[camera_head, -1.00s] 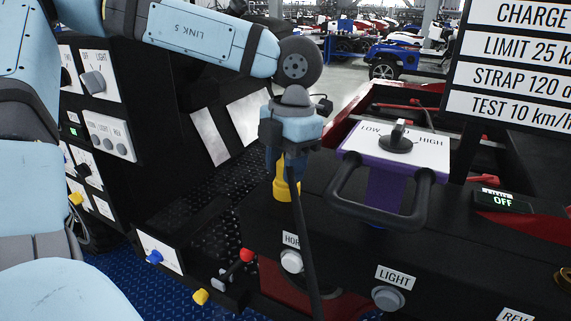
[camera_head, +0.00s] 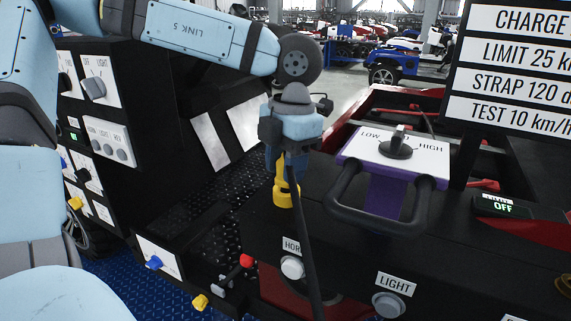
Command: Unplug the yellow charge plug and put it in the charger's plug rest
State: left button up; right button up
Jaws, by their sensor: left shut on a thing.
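The yellow charge plug (camera_head: 285,193) stands upright near the middle of the head view, its lower end at the dark top surface of the console. I cannot tell whether it is still seated in a socket there. My left gripper (camera_head: 289,160) points down and is shut on the plug's upper part, hiding some of it. A thick black cable (camera_head: 304,235) hangs down in front of the plug and the gripper. I cannot make out the charger's plug rest. My right gripper is not in view.
A purple-edged LOW/HIGH knob panel (camera_head: 370,158) with a black handle stands close right of the gripper. HORN (camera_head: 292,267) and LIGHT (camera_head: 388,304) buttons are in front. A black cabinet with knobs (camera_head: 94,88) is at left. A small display (camera_head: 502,206) reads OFF.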

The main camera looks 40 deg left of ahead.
aim_at(285, 153)
pick_arm(q)
grip_shut()
jog(key=shift+r+p, duration=0.4)
jog(key=shift+r, duration=1.2)
